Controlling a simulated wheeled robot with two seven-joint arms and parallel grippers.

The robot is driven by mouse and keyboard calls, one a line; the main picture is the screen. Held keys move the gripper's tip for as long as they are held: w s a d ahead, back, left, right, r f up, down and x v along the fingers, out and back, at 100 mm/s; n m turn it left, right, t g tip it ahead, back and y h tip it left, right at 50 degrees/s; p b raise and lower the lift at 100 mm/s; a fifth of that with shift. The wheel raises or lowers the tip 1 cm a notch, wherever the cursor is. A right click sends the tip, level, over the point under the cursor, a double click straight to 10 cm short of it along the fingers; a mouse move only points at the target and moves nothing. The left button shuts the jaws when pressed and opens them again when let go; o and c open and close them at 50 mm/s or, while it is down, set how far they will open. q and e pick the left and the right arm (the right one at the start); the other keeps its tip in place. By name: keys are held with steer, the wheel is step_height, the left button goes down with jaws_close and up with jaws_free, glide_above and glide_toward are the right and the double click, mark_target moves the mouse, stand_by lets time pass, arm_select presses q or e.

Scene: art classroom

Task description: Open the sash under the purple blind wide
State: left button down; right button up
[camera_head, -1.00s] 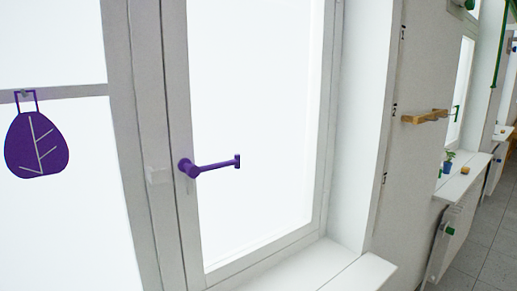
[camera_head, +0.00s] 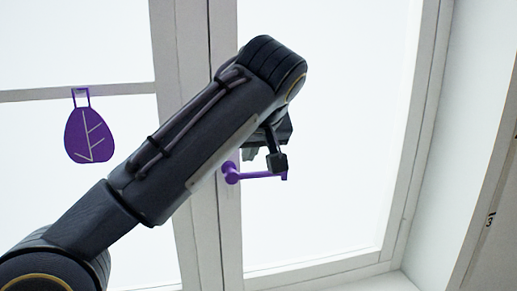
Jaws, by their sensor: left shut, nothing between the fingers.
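The window sash (camera_head: 330,120) is a pale frame around a bright pane and looks closed in its frame. A purple lever handle (camera_head: 258,175) on its left stile lies about level, its free end to the right. My left arm comes in from the lower left and crosses the window. My left gripper (camera_head: 277,160) is shut and empty, just above the handle's outer part in the picture. I cannot tell whether it touches the handle. The arm hides some of the left stile. No purple blind shows. My right gripper is not in view.
A purple leaf-shaped hanging (camera_head: 90,135) hangs from a crossbar on the left window pane. The white window reveal (camera_head: 465,130) stands to the right of the sash. A pale sill (camera_head: 370,284) runs below.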

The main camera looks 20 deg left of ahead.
mark_target(245, 166)
arm_select(q)
steer(key=x, duration=0.6)
steer(key=shift+w, duration=0.1)
steer(key=shift+s, duration=0.2)
